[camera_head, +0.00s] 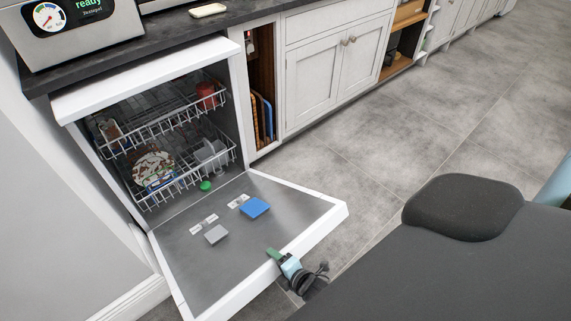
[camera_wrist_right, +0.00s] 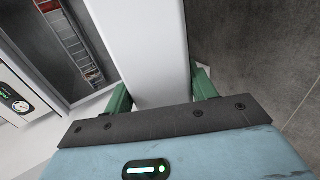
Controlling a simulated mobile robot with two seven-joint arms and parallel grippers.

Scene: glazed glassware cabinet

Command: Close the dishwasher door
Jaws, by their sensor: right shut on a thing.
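The dishwasher door (camera_head: 205,275) is swung down open, its steel inner face up and its white edge toward me. My right gripper (camera_head: 277,256) is at the outer edge of the door. In the right wrist view, the green fingers of my right gripper (camera_wrist_right: 162,92) are on either side of the white door edge (camera_wrist_right: 147,50), shut on it. The dishwasher (camera_head: 238,105) stands under the dark worktop with its interior exposed. My left gripper is not in view.
The upper rack (camera_head: 160,133) and lower rack (camera_head: 215,165) hold dishes, including a red cup (camera_head: 206,92) and patterned plates (camera_head: 153,165). Grey floor (camera_head: 440,125) is clear to the right.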

